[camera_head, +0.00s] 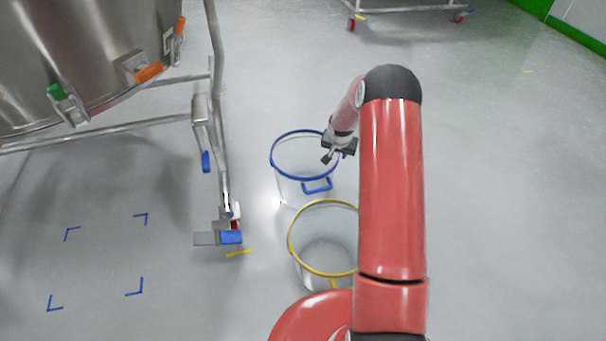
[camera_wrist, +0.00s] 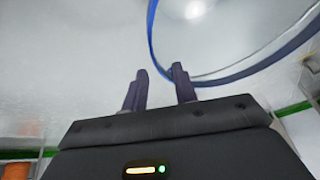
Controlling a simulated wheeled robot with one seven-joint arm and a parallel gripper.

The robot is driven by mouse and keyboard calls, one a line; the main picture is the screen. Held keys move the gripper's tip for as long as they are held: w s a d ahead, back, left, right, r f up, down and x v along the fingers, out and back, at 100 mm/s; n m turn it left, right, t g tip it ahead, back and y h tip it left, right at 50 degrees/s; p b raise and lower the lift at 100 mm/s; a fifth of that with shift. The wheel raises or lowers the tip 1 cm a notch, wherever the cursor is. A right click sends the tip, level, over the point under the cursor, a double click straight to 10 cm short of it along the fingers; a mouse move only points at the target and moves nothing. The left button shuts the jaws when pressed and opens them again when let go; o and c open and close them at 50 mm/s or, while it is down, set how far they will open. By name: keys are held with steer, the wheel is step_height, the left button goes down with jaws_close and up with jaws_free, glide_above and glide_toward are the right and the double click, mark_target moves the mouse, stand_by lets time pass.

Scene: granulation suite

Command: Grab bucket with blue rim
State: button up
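The bucket with the blue rim (camera_head: 282,187) stands upright on the floor in the head view, a clear pail with a blue handle (camera_head: 317,186) on its near side. My gripper (camera_head: 327,158) is over the right side of its rim. In the wrist view my gripper (camera_wrist: 159,70) is open, its two dark fingers apart with nothing held between them. The blue rim (camera_wrist: 240,73) curves past the right finger, which overlaps it. I cannot tell whether finger and rim touch.
A yellow-rimmed bucket (camera_head: 292,252) stands just in front of the blue-rimmed one. A steel vessel (camera_head: 85,50) on a wheeled frame (camera_head: 222,130) is close on the left. Another wheeled frame (camera_head: 410,9) is at the back. The floor to the right is clear.

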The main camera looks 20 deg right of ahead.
steer(key=x, duration=0.4)
steer(key=s+a+b+x, duration=0.1)
steer(key=x, duration=0.1)
steer(key=shift+w+f, duration=0.15)
steer(key=shift+f, duration=0.4)
steer(key=shift+w+d+f, duration=0.15)
steer(key=shift+w+f, duration=0.05)
steer(key=shift+f, duration=0.2)
jaws_close()
steer(key=shift+r, duration=0.1)
stand_by(0.5)
